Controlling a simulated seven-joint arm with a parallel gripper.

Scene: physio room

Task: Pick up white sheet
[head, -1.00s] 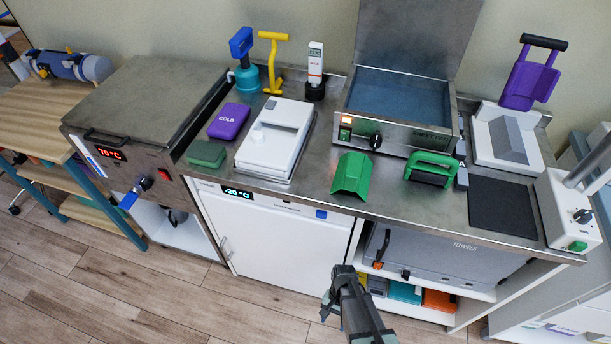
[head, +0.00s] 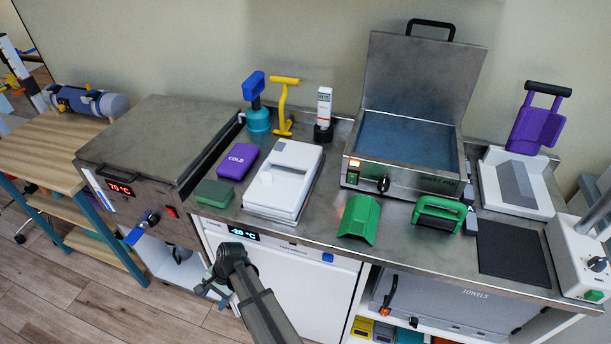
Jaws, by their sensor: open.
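I cannot clearly make out a separate white sheet in the head view. A flat white case (head: 286,178) with a raised grip lies on the steel counter (head: 318,222), left of the middle. My gripper (head: 212,286) is in front of the counter, by the white fridge door (head: 315,282), below and left of the white case. It is open, and I see nothing between its fingers. An open metal bath (head: 405,142) with a raised lid stands at the back of the counter; its inside looks blue-grey.
The counter bears a purple cold pack (head: 237,161), a green block (head: 214,193), a green curved piece (head: 358,219), a green-handled tool (head: 438,214), a white tray (head: 543,199) and a black mat (head: 514,250).

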